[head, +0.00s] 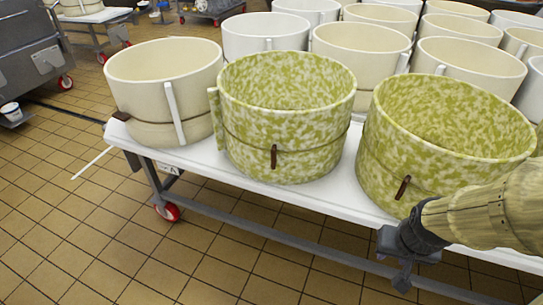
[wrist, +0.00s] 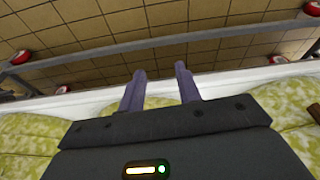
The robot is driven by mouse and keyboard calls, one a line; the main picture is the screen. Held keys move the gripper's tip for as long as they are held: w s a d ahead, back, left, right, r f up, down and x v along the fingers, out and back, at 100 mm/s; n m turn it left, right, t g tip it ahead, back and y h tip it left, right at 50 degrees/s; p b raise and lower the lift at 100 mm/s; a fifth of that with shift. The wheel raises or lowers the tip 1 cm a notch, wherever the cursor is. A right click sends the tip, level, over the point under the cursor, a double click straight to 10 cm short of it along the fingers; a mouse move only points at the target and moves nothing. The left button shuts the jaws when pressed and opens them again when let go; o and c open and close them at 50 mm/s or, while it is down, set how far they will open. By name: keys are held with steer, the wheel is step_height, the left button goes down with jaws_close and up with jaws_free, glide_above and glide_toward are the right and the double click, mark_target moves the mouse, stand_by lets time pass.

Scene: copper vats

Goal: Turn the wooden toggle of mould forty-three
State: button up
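Two green-and-cream mottled moulds stand on the white table (head: 215,160): a middle one (head: 245,130) and a right one (head: 450,150). Each has a dark cord around it and a small brown wooden toggle on its front, the middle toggle (head: 274,157) and the right toggle (head: 402,187). I see no readable number on either mould. My gripper (head: 401,279) is low at the table's front edge, below the right toggle and apart from it. In the wrist view its two fingers (wrist: 160,85) are spread and empty. A brown piece (wrist: 314,112), possibly a toggle, shows at that view's right edge.
A cream mould (head: 165,80) with a pale upright strip stands at the table's left end. Several plain cream moulds (head: 360,50) crowd behind. The table's frame has red wheels (head: 167,212). Tiled floor in front is clear; a grey machine (head: 30,50) stands at far left.

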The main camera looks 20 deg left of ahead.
steer(key=w+a+n+t+y+p, duration=0.1)
steer(key=w+a+t+y, duration=0.15)
steer(key=w+a, duration=0.55)
steer(key=t+p, duration=0.5)
steer(key=t, duration=0.8)
glide_toward(273, 156)
steer(key=s, duration=0.8)
steer(key=shift+w+d+r+n+g, duration=0.15)
steer(key=shift+w+d+n+g, duration=0.15)
steer(key=shift+d, duration=0.1)
steer(key=w, duration=0.5)
steer(key=w+a+b, duration=0.1)
steer(key=w, duration=0.5)
steer(key=w+a, duration=0.1)
steer(key=w, duration=0.5)
steer(key=shift+w+a+b, duration=0.1)
steer(key=shift+w+b, duration=0.05)
steer(key=shift+b, duration=0.15)
